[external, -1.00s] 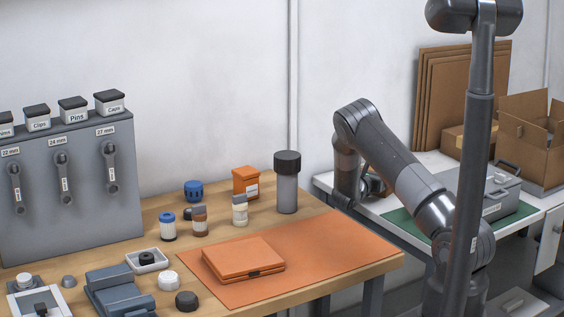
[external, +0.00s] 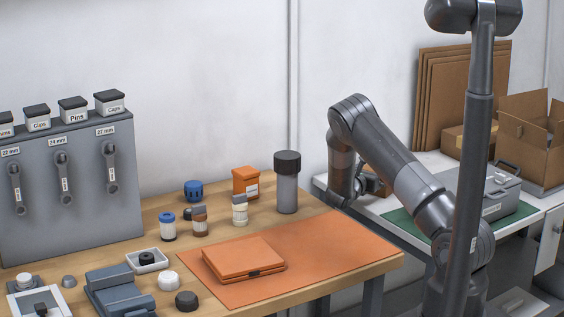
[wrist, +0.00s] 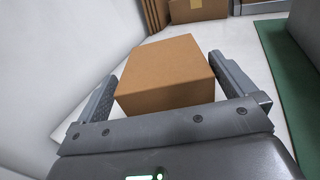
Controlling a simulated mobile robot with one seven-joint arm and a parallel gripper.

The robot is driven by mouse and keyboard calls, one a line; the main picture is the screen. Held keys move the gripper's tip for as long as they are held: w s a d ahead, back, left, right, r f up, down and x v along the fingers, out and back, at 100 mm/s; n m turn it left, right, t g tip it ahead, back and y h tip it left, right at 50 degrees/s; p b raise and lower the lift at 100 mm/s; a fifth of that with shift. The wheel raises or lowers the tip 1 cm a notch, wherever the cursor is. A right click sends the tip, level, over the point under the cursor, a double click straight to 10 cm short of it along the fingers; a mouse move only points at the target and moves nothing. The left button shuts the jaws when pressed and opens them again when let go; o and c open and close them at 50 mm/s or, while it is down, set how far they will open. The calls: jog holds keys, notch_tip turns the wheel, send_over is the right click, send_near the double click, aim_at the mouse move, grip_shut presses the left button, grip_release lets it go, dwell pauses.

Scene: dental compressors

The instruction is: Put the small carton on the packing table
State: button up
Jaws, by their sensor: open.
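A small plain brown carton (wrist: 165,75) lies between the two fingers of my gripper (wrist: 164,68) in the wrist view. The fingers are open, one along each side of it, with a visible gap at the right finger; contact on the left is unclear. The carton appears to rest on a white tabletop. In the external view a bit of the carton (external: 377,181) shows beside my gripper (external: 362,187), at the left end of the white table (external: 428,159). My arm hides part of that table.
The white table also bears a green mat (external: 400,223), a grey case (external: 490,195), an open box (external: 530,135), another carton (external: 456,140) and flat cardboard sheets (external: 450,90). A wall is close on the left in the wrist view. A wooden bench (external: 345,262) stands left.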

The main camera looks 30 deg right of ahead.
notch_tip(320, 180, up, 5)
jog(key=shift+d+r, duration=0.15)
jog(key=shift+r, duration=0.05)
jog(key=shift+s+r, duration=0.15)
jog(key=shift+r, duration=0.25)
jog(key=s+a+r+m+g+y, duration=0.3)
jog(key=s+r+m, duration=0.35)
jog(key=s, duration=0.35)
jog(key=s+a+r+m+g+y, duration=0.3)
jog(key=s+r+m, duration=0.3)
jog(key=s+m, duration=0.25)
jog(key=s+a+r+m+t+y, duration=0.2)
jog(key=s+a+y, duration=0.3)
jog(key=s+a, duration=0.6)
jog(key=s+a+r+m+t+y, duration=0.2)
jog(key=s+a+m+y, duration=0.3)
jog(key=s+a, duration=0.6)
jog(key=shift+s+a+r+m+t+y, duration=0.3)
jog(key=shift+s+a+r, duration=0.1)
jog(key=shift+s+r, duration=0.65)
